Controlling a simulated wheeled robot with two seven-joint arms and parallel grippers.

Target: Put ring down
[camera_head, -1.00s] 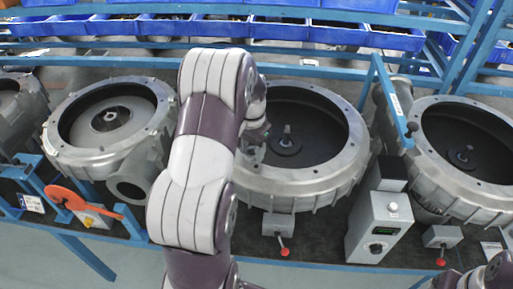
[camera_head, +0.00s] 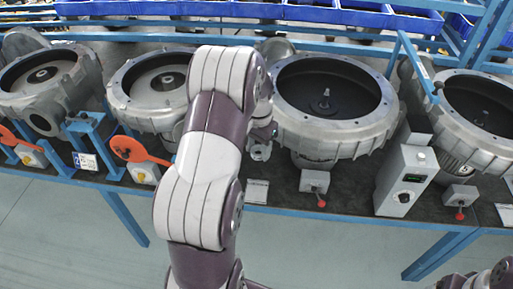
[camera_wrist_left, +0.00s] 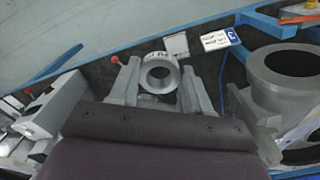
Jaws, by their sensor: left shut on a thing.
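The ring (camera_wrist_left: 159,73) is a small grey metal ring. In the left wrist view it sits between the two fingers of my left gripper (camera_wrist_left: 160,84), which is shut on it. In the head view the ring (camera_head: 260,152) shows beside the lower left of the middle-right blower housing (camera_head: 322,140), over the dark bench top (camera_head: 345,192). I cannot tell whether it touches the bench. My arm hides most of my left gripper (camera_head: 262,138) there. My right gripper is not in view; only a piece of my right arm shows at the lower right corner.
More blower housings stand to the left (camera_head: 150,90) and right (camera_head: 480,115). A grey control box (camera_head: 405,180) and a red-knobbed switch box (camera_head: 314,182) are at the bench front. A white label (camera_head: 257,191) lies near the front edge. Blue bins (camera_head: 380,18) line the back.

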